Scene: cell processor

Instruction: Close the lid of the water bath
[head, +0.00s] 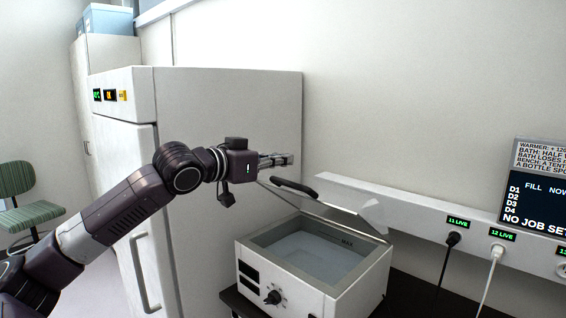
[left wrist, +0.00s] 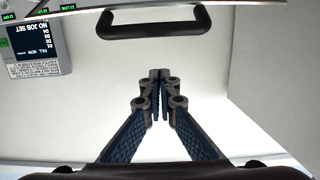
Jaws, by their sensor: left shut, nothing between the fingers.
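The water bath (head: 318,299) is a white box with a knob on its front, standing on a dark bench. Its basin is uncovered and holds water. The lid (head: 335,212) is raised and tilted at the back, with a black handle (head: 294,187) along its upper edge. The handle also shows in the left wrist view (left wrist: 156,31), across the top. My left gripper (head: 290,160) is shut and empty, above and slightly left of the handle, apart from it. Its closed fingers (left wrist: 160,76) point to below the handle in the left wrist view. My right gripper is in neither view.
A tall white fridge or warmer (head: 225,190) stands left of the bath, close to my left arm. A wall rail (head: 400,216) carries plugged cords to the right. A screen (head: 538,200) hangs at far right. A green chair (head: 24,207) is at far left.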

